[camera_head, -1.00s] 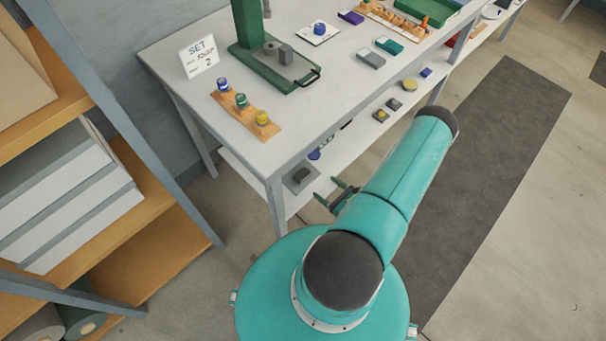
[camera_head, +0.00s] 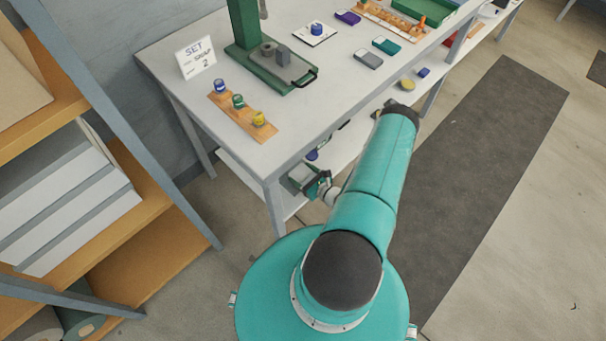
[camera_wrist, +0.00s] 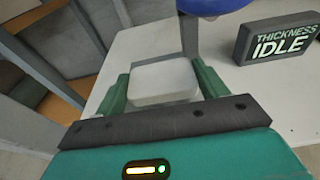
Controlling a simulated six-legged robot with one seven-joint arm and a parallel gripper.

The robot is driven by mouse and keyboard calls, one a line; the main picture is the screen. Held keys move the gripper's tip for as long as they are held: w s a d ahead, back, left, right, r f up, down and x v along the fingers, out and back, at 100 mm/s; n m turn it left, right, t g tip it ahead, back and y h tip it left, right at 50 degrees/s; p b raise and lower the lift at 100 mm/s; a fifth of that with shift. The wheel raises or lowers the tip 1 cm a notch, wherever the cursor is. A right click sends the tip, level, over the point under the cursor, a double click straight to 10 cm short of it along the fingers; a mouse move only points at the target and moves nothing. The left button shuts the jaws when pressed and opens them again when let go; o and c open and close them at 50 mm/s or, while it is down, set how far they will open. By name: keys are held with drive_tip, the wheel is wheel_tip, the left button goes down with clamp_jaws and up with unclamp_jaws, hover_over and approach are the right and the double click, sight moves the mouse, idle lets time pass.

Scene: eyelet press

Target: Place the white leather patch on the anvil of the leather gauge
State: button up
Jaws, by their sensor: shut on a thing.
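The white leather patch (camera_wrist: 163,80) is a pale, rounded square between the two green fingers of my gripper (camera_wrist: 162,86) in the wrist view. My gripper is shut on it by its sides. In the head view my gripper (camera_head: 308,180) is at the near left end of the lower shelf, below the tabletop. A dark display reading "THICKNESS IDLE" (camera_wrist: 277,40) stands to the right of the patch in the wrist view. A blue rounded part (camera_wrist: 213,6) is cut off at the top edge, beyond the patch. I cannot make out the anvil.
The white lower shelf (camera_head: 350,145) lies under the tabletop (camera_head: 300,115), with a table leg (camera_head: 275,207) close to my gripper. A green press (camera_head: 272,68) and a wooden strip with coloured pots (camera_head: 238,112) stand on top. A shelving rack (camera_head: 110,110) is at the left.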

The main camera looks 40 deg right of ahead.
drive_tip(key=shift+f, duration=0.1)
drive_tip(key=o, duration=1)
drive_tip(key=shift+c, duration=0.2)
drive_tip(key=s+r, duration=0.2)
drive_tip(key=s, duration=0.9)
drive_tip(key=shift+s+d+r, duration=0.15)
drive_tip(key=shift+s+r, duration=0.15)
drive_tip(key=shift+s, duration=0.1)
